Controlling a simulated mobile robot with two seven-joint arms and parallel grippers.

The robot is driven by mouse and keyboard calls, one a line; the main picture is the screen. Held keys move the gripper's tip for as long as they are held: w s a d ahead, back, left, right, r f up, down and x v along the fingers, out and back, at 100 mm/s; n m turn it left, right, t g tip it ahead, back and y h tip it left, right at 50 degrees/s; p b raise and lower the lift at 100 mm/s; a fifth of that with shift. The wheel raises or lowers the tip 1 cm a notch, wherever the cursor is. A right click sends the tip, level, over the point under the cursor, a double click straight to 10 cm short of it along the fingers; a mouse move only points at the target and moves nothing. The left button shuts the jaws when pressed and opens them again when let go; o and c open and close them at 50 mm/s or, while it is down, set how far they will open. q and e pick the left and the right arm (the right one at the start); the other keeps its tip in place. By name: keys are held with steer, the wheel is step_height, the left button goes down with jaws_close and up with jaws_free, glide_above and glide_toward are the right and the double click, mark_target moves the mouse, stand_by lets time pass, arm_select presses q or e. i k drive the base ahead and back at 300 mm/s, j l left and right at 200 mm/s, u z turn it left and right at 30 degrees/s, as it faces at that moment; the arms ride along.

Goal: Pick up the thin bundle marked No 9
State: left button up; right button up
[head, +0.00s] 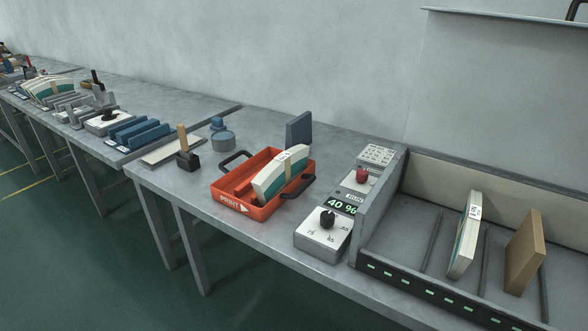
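A cream and teal bundle with a white label (465,241) stands upright in the grey bay at the right. Another cream and teal bundle with a white label (279,178) leans in the orange tray (246,209) marked PRINT. Both labels are too small to read surely, so I cannot tell which one is No 9. More bundles (50,87) stand on the far left table, and their marks are unreadable too. Neither of my grippers is in view.
A brown board (525,251) stands right of the bay's bundle, between low grey dividers (482,256). A control box with a black knob (323,239) and a 40 % display (342,205) sits left of the bay. Blue blocks (142,132) and a stamp (187,157) stand further left.

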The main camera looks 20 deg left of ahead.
mark_target(279, 173)
steer(key=i+j, duration=0.1)
steer(key=j, duration=0.3)
steer(key=i+j, duration=0.1)
steer(key=j, duration=0.7)
steer(key=i+j, duration=0.15)
steer(key=j, duration=0.25)
